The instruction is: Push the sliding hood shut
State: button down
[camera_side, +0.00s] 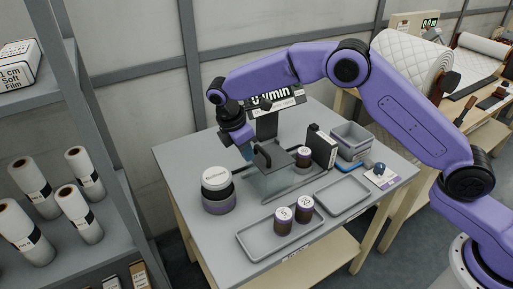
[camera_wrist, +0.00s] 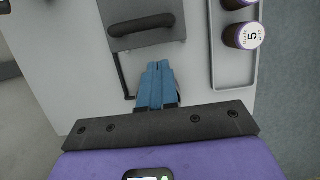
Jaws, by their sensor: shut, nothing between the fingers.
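The sliding hood (camera_side: 274,156) has a dark top with a raised handle and see-through walls. It stands near the middle of the grey table. In the wrist view its dark top and black handle (camera_wrist: 146,25) show at the upper edge, partly cut off. A dark jar with a pale lid (camera_side: 303,154) stands just right of the hood. My gripper (camera_side: 247,154) is low at the hood's left side, with its blue fingers together and empty. In the wrist view the fingertips (camera_wrist: 158,66) are close to the hood's edge; I cannot tell whether they touch.
A white-lidded round container (camera_side: 216,181) stands left of the hood. A tray (camera_side: 252,241) with two jars lies in front, and an empty tray (camera_side: 342,193) to the right. A black upright box (camera_side: 321,147), a grey bin (camera_side: 352,138) and a blue-knobbed item (camera_side: 379,170) stand right.

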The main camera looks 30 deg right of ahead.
aim_at(270, 164)
jog(key=shift+d+f, duration=0.2)
jog(key=shift+d, duration=1.4)
